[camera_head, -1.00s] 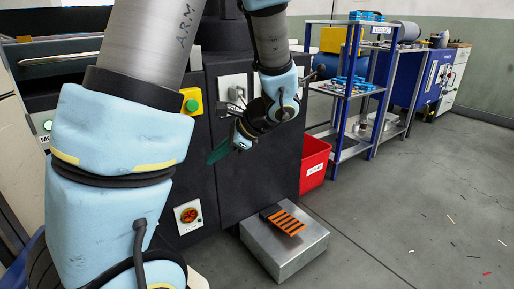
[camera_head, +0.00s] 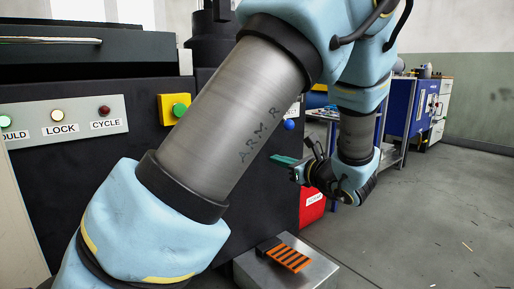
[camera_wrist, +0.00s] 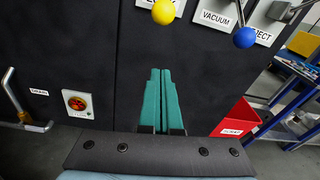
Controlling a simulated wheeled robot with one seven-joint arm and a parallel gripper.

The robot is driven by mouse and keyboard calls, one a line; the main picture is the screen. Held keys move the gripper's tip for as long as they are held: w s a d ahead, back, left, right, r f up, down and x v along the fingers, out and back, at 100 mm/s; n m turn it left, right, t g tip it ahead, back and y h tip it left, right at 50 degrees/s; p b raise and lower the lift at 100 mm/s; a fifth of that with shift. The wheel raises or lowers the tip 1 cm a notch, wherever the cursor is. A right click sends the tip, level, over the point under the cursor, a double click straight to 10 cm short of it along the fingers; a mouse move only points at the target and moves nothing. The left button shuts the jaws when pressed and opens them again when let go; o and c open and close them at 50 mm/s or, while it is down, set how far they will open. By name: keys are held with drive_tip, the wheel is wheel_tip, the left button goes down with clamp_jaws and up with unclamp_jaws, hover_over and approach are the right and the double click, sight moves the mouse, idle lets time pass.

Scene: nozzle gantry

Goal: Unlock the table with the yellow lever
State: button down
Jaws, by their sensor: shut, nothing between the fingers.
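The yellow lever shows in the wrist view as a round yellow knob (camera_wrist: 163,12) at the top edge, on the dark machine front. In the head view my arm hides that spot. My gripper (camera_wrist: 160,72) has teal fingers, closed together and empty, pointing at the dark panel below the yellow knob. It also shows in the head view (camera_head: 278,160), right of the machine front. The lamp marked LOCK (camera_head: 57,116) is pale, beside a dark red CYCLE lamp (camera_head: 104,110).
A blue lever knob (camera_wrist: 244,38) hangs right of the yellow one, near VACUUM and EJECT labels. A red bin (camera_wrist: 238,117) is at lower right. A drain handle (camera_wrist: 20,105) and a rotary switch (camera_wrist: 77,103) are left. A metal block (camera_head: 318,272) stands on the floor.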

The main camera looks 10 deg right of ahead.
drive_tip(key=b+x, duration=0.3)
drive_tip(key=x, duration=0.6)
drive_tip(key=shift+s+a+r+b, duration=0.15)
drive_tip(key=shift+r+b, duration=0.15)
drive_tip(key=shift+r, duration=0.6)
drive_tip(key=shift+a+r+b, duration=0.15)
drive_tip(key=shift+r+b, duration=0.15)
drive_tip(key=shift+r, duration=0.6)
drive_tip(key=shift+r, duration=0.15)
drive_tip(key=shift+s+d+r+g+p, duration=0.1)
drive_tip(key=shift+s+r+g+p, duration=0.2)
drive_tip(key=shift+p, duration=0.85)
